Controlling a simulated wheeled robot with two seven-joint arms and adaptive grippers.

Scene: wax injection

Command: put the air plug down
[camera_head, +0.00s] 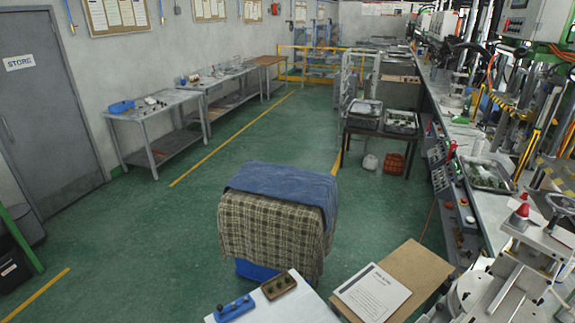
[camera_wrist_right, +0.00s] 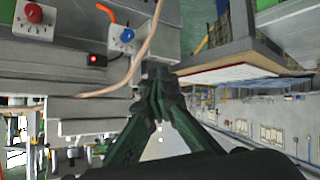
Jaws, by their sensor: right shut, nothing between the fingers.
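My right gripper (camera_wrist_right: 165,88) shows in the right wrist view with its dark green fingers together and nothing between them. Its fingertips are near a grey machine panel (camera_wrist_right: 70,60). A thin beige hose (camera_wrist_right: 137,62) runs across this panel just left of the fingertips. I cannot tell whether it touches them. I cannot make out the air plug for certain in either view. Neither gripper shows in the head view.
The panel carries a red button (camera_wrist_right: 33,12) and a blue knob (camera_wrist_right: 127,35). In the head view, a cloth-covered stand (camera_head: 270,225) is in the middle. A board (camera_head: 425,275) with a paper sheet (camera_head: 373,292) lies near the front. Green floor (camera_head: 160,240) is open at left.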

